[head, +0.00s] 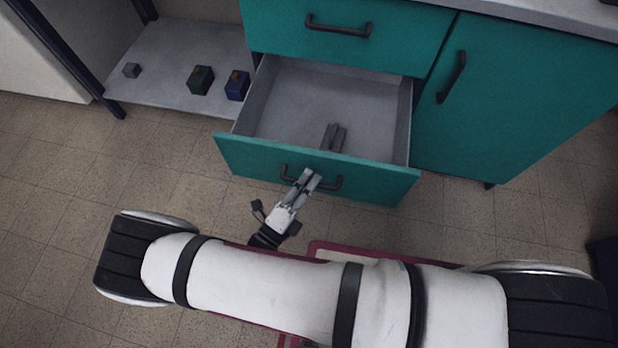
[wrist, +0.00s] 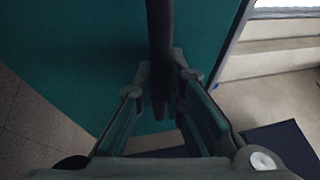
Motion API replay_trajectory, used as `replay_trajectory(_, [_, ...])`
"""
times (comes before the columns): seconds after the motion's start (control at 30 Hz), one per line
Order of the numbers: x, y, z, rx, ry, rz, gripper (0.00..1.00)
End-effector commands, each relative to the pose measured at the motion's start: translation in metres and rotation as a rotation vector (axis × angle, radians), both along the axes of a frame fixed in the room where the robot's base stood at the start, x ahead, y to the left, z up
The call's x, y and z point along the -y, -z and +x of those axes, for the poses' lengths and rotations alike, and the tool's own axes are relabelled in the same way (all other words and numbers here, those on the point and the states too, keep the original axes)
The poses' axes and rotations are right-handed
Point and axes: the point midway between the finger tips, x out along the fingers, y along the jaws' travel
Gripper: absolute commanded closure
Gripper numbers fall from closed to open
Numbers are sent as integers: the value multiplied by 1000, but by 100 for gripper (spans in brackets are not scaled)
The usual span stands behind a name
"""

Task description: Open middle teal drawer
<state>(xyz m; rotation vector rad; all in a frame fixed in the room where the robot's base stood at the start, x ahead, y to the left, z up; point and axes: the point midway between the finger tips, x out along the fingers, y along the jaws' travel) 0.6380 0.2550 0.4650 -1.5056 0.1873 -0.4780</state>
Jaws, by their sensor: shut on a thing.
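The middle teal drawer (head: 240,158) is pulled well out of the cabinet, and its grey inside shows. Grey finger-like pieces show over the drawer floor near the front panel; I cannot tell what they are. My gripper (head: 306,180) is at the drawer's dark bar handle (head: 331,183), in front of the teal panel. In the wrist view my gripper (wrist: 162,95) has its fingers on both sides of the handle (wrist: 159,35), shut on it. The teal panel (wrist: 75,60) fills the space behind.
A closed teal drawer (head: 400,25) is above, and a closed teal door (head: 520,100) is to the right. Tiled floor is clear at left.

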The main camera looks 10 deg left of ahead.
Motion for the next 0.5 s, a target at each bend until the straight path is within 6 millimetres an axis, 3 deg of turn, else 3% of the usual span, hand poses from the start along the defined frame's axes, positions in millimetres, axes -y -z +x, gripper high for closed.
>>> replay_trajectory(0.37, [-2, 1, 0, -3, -3, 5, 100])
replay_trajectory(0.43, [-2, 1, 0, -3, -3, 5, 81])
replay_trajectory(0.5, [-2, 1, 0, -3, -3, 4, 80])
